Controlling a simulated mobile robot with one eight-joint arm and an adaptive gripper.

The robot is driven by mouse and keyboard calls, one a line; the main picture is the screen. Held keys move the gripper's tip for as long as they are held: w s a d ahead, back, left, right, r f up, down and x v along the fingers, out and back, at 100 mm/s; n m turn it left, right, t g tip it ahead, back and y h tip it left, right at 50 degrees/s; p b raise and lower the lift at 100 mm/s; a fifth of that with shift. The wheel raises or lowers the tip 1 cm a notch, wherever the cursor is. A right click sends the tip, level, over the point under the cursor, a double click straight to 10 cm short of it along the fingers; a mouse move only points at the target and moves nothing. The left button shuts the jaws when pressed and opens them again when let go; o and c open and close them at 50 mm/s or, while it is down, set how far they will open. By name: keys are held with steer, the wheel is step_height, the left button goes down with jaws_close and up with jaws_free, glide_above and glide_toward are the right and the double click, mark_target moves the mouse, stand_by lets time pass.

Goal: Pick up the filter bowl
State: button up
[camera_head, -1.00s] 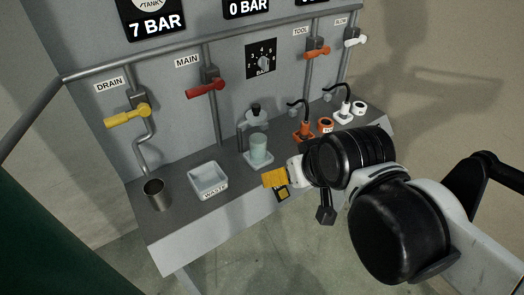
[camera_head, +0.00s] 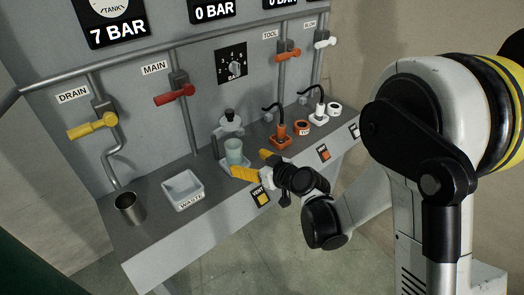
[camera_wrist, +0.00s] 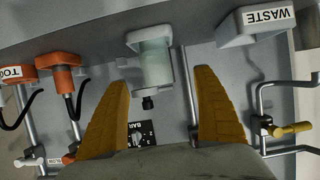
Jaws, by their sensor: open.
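The filter bowl (camera_head: 234,151) is a pale, translucent greenish cup standing upright on a white base on the bench. It also shows in the wrist view (camera_wrist: 154,62), upside down there. A housing with a black knob (camera_head: 230,116) is behind and above it. My gripper (camera_head: 247,161) is open and empty, with yellow fingers pointing at the bowl from the front right. In the wrist view, the bowl lies between the two fingers' lines, nearer the tips. I cannot tell whether the fingertips reach around it.
A white waste tray (camera_head: 183,190) and a metal cup (camera_head: 130,208) stand left of the bowl. Orange (camera_head: 281,138) and white (camera_head: 318,115) fittings with black hoses stand to the right. A grey panel (camera_head: 205,65) with pipes and valve levers rises behind.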

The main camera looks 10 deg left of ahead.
mark_target(237, 158)
steer(key=shift+w+f, duration=0.1)
steer(key=shift+f, duration=0.25)
steer(key=shift+w+a+f, duration=0.15)
steer(key=shift+f, duration=0.05)
steer(key=b+x, duration=0.1)
steer(key=x, duration=0.4)
steer(key=shift+b, duration=0.3)
steer(key=x, duration=0.1)
steer(key=b+x, duration=0.1)
steer(key=x, duration=0.1)
steer(key=b+x, duration=0.1)
steer(key=x, duration=0.1)
steer(key=shift+w+f, duration=0.25)
steer(key=shift+w, duration=0.15)
steer(key=shift+r, duration=0.1)
steer(key=shift+c, duration=0.3)
steer(key=c, duration=1.3)
steer(key=shift+r, duration=0.1)
steer(key=shift+c, duration=0.2)
